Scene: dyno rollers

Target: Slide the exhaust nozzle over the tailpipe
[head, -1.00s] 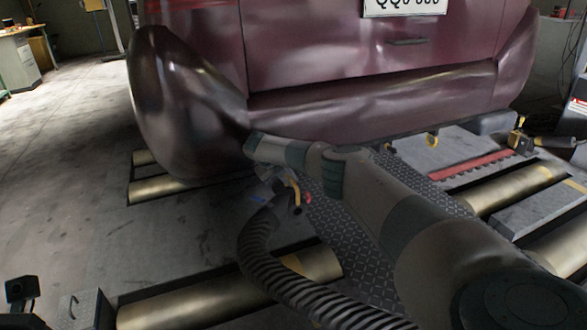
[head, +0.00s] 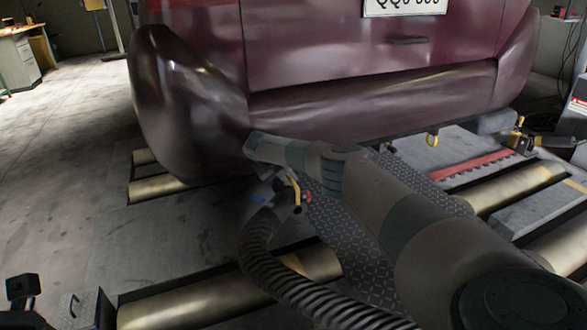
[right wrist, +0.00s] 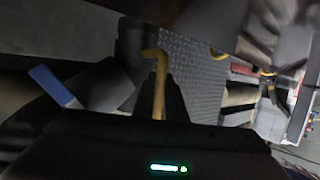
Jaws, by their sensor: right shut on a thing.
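My right gripper (head: 284,190) is low beneath the car's rear bumper, at its left end. It is shut on the exhaust nozzle by a yellow handle (head: 297,192). In the right wrist view the bent yellow handle (right wrist: 160,90) stands between the dark fingers. A black ribbed hose (head: 262,262) runs from the nozzle down and to the right. The nozzle's mouth is hard to make out in shadow, partly behind my arm. I cannot make out the tailpipe; nor can I tell whether the nozzle touches it. My left gripper is not in view.
The maroon car (head: 370,100) fills the top, its bumper close above my right forearm. Metal rollers (head: 220,295) and a chequered plate (head: 345,240) lie below. A red strip (head: 477,165) and yellow fittings (head: 432,138) are at right. Open floor (head: 70,160) is at left.

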